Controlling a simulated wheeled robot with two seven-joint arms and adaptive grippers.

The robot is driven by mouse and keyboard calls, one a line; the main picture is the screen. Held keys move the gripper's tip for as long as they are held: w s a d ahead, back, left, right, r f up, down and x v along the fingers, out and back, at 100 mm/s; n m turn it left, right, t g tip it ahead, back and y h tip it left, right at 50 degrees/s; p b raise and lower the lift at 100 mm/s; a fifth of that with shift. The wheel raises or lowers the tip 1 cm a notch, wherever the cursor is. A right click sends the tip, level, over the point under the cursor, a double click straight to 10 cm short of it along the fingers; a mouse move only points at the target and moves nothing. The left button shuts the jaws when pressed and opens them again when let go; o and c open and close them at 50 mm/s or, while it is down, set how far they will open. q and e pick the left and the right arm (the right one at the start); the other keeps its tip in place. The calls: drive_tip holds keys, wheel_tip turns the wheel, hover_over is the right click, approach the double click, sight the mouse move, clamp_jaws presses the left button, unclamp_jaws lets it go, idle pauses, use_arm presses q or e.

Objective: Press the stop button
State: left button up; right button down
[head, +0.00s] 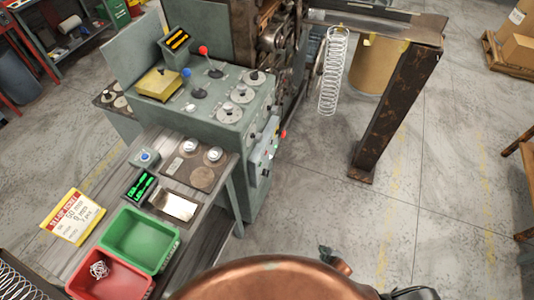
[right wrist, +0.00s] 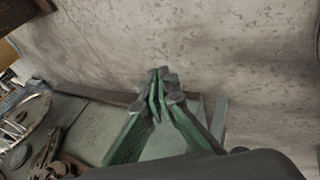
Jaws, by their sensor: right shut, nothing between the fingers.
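A small red button-like knob (head: 283,133) sticks out at the right side of the green machine's control panel. I cannot read a label on it, so I cannot tell for sure that it is the stop button. A grey box (head: 260,157) with small controls is on the same side face. My right gripper (head: 325,253) shows small and dark over the floor, below and right of the machine and apart from it. In the right wrist view its green fingers (right wrist: 160,84) meet at the tips, shut and empty. My left gripper is not in view.
The panel carries a red-knobbed lever (head: 203,50), a blue-knobbed lever (head: 186,73) and several dials. A bench holds a green bin (head: 176,244), a red bin (head: 80,270) and a yellow sign (head: 73,217). A rusty post (head: 395,115) stands right. The floor between is clear.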

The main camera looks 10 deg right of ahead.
sight(266, 153)
drive_tip(key=w+a+r+n+t+y, duration=0.1)
drive_tip(key=w+a+r+n+t, duration=0.15)
drive_tip(key=w+r, duration=0.6)
drive_tip(key=w+a+r+n+t, duration=0.15)
drive_tip(key=w+r+n, duration=0.25)
drive_tip(key=w+r, duration=0.4)
drive_tip(key=w+a+r+n+t+y, duration=0.1)
drive_tip(key=w+a+r+n, duration=0.1)
drive_tip(key=r, duration=0.5)
drive_tip(key=w+a+r+n+t, duration=0.1)
drive_tip(key=w+a+r+n, duration=0.1)
drive_tip(key=w+r+n, duration=0.2)
drive_tip(key=w+a+r+n+t+y, duration=0.1)
drive_tip(key=w+a+r+n+t, duration=0.1)
drive_tip(key=w+r, duration=0.5)
wheel_tip(266, 153, up, 4)
drive_tip(key=shift+a+n+y, duration=0.3)
drive_tip(key=shift+n, duration=0.15)
drive_tip(key=w+a+b, duration=0.1)
drive_tip(key=w+a, duration=0.4)
drive_tip(key=a, duration=0.2)
drive_tip(key=shift+a, duration=0.15)
drive_tip(key=shift+a, duration=0.1)
drive_tip(key=shift+w+a, duration=0.2)
drive_tip(key=shift+a, duration=0.05)
